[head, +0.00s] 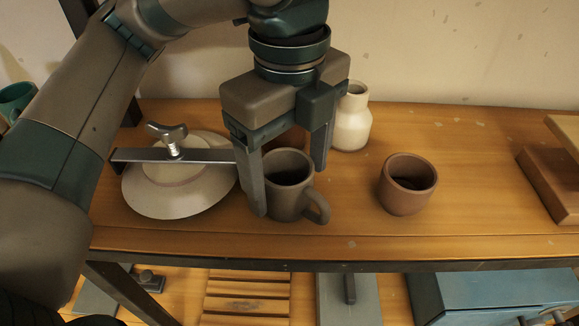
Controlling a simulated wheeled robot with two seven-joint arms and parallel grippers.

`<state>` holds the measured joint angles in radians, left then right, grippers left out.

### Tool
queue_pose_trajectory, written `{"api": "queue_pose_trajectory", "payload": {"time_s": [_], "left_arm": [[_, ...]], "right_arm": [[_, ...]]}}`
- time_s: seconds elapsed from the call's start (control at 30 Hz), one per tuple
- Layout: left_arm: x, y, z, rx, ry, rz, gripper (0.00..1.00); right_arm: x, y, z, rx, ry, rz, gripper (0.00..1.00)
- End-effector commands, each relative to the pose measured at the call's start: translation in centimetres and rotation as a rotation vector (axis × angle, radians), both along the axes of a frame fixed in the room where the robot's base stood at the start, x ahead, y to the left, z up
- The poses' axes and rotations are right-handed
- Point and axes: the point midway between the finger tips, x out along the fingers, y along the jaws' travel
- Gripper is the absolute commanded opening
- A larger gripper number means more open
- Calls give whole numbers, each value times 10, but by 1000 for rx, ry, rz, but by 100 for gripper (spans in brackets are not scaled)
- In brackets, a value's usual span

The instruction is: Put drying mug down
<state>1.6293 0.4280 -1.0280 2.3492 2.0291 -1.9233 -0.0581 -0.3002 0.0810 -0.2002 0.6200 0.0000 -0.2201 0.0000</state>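A dark grey-brown mug (288,198) is upright at the wooden shelf top (350,220), near its front edge. Its handle points to the front right. My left gripper (291,190) comes down from above with one finger along the mug's left side and the other at its right rear. The fingers look close against the mug's wall. I cannot tell whether the mug's base touches the wood. A reddish-brown cup (408,185) without a handle stands apart to the right. My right gripper is not in view.
A pale round disc (160,204) with a metal bar and knob (172,150) lies left of the mug. A cream bottle (353,122) stands behind. Brown blocks (548,183) are at the right. Bare wood lies around the cup. A lower shelf holds a blue box (490,295).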

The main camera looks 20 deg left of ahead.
Motion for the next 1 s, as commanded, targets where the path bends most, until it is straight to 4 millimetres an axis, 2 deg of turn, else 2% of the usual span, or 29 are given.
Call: {"api": "queue_pose_trajectory", "payload": {"time_s": [0.2,0.37,0.57,0.9,1.0], "left_arm": [[0,0,5,-1,-2,1,75],[1,0,16,-1,-3,1,75],[1,-1,45,-2,-5,3,75],[0,-1,104,-1,-2,2,75],[0,0,114,0,-2,2,75]], "right_arm": [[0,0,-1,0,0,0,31],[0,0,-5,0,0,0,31],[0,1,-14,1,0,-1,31],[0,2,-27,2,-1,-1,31],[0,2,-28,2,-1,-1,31]]}}
